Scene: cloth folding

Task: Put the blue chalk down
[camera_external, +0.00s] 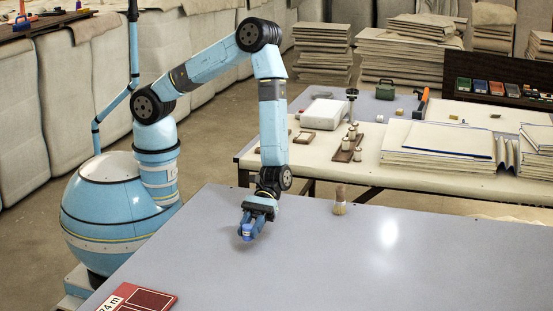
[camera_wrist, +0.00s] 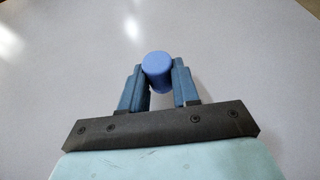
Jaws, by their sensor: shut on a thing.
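The blue chalk (camera_wrist: 157,68) is a short blue cylinder between the two fingers of my gripper (camera_wrist: 159,82) in the wrist view. The fingers touch it on both sides. In the external view the chalk (camera_external: 247,231) shows small and blue at the end of my gripper (camera_external: 249,226), low over the grey table (camera_external: 330,265) near its back left part. I cannot tell whether the chalk touches the table top.
A red card (camera_external: 140,299) lies at the front left. The middle of the table is clear. A second table (camera_external: 310,165) with stacked boards and small jars stands behind.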

